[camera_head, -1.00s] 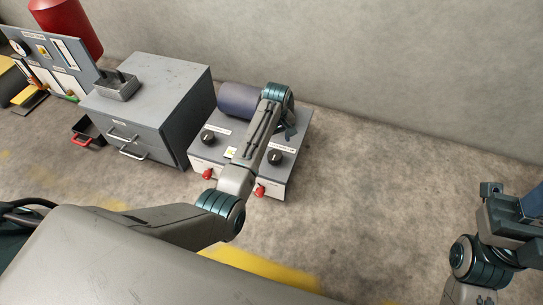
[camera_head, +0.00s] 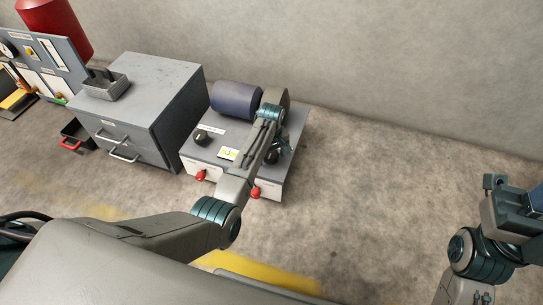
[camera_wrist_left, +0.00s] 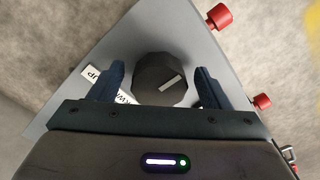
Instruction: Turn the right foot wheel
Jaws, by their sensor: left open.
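The right foot wheel is a dark round knob (camera_head: 271,157) on the right of the grey sloped box (camera_head: 213,153). In the left wrist view the knob (camera_wrist_left: 158,82) has a white pointer line and a partly hidden white label beside it. My left gripper (camera_wrist_left: 158,72) is open, with one blue finger on each side of the knob and apparent gaps between. In the head view my left gripper (camera_head: 284,143) is at the right knob and partly covers it. My right wrist (camera_head: 510,220) is at the right edge, and its fingers cannot be made out.
A second black knob (camera_head: 201,138) sits on the box's left, and a dark roller (camera_head: 236,99) lies at its back. Red knobs (camera_head: 201,175) stick out of the front. A grey drawer cabinet (camera_head: 140,105) stands close on the left. The floor to the right is clear.

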